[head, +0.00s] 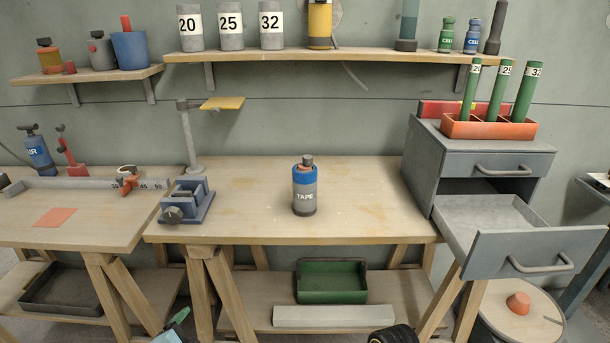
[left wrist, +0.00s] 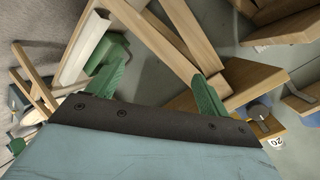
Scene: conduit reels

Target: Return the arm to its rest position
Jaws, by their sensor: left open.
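My left gripper (head: 178,325) shows at the bottom edge of the head view, low in front of the middle workbench, with only a small part in the picture. In the left wrist view, its two green fingers (left wrist: 158,78) are spread wide apart with nothing between them. Wooden bench legs (left wrist: 165,42) and part of the lower shelf area lie beyond the fingers. I do not make out my right gripper in the head view.
A blue and grey TAPE bottle (head: 305,188) stands on the middle workbench (head: 255,225). A blue vise (head: 188,199) sits at its left. A grey drawer (head: 535,252) is pulled open at the right. A black ribbed thing (head: 395,335) shows at the bottom edge.

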